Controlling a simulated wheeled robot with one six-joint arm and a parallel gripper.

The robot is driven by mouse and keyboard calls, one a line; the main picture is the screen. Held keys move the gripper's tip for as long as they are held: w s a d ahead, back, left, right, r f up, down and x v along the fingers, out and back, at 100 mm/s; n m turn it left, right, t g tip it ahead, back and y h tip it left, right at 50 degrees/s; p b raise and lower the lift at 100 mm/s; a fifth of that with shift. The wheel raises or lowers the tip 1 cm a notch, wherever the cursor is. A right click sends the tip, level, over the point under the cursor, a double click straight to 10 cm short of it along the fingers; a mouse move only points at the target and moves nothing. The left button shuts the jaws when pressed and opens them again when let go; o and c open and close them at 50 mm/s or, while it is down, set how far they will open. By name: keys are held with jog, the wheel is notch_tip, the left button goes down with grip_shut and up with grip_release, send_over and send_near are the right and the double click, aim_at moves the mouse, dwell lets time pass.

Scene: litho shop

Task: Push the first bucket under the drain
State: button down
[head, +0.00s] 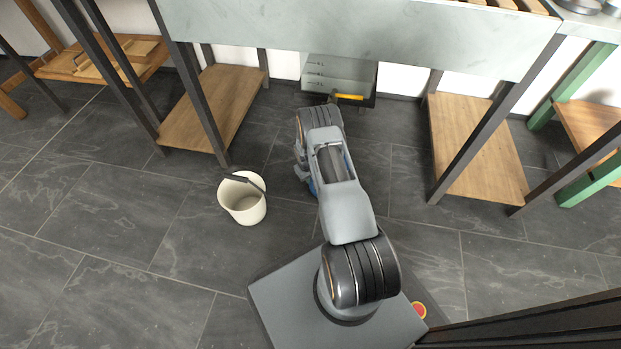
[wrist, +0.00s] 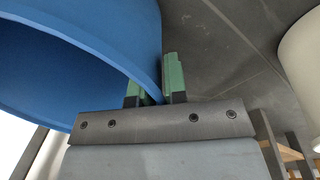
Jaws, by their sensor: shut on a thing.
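A blue bucket (wrist: 80,35) fills the upper left of the wrist view. My gripper (wrist: 154,88) is shut on its wall near the rim, with one green finger on each side. In the head view my arm hides most of this bucket; only a sliver of blue (head: 312,187) shows. A cream bucket (head: 243,207) with a dark handle stands upright on the floor to the left of my arm. It also shows at the right edge of the wrist view (wrist: 303,60).
A long grey bench or trough (head: 350,40) spans the back, with dark legs. Wooden low shelves stand left (head: 213,105) and right (head: 475,150) beneath it. A grey box (head: 325,72) hangs between them. A green-legged table (head: 575,90) is at the right. Tiled floor at left is clear.

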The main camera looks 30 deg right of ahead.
jog(key=shift+w+a, duration=0.25)
jog(key=shift+a, duration=0.05)
jog(key=c, duration=1.1)
grip_release()
jog(key=shift+s+d, duration=0.1)
jog(key=shift+d, duration=0.1)
jog(key=r+p, duration=0.2)
jog(key=r, duration=0.2)
jog(key=r+p, duration=0.2)
jog(key=r, duration=0.3)
jog(key=a+r+p, duration=0.1)
jog(key=r+p, duration=0.1)
jog(key=r, duration=0.2)
jog(key=shift+a+r, duration=0.1)
jog(key=shift+r, duration=0.3)
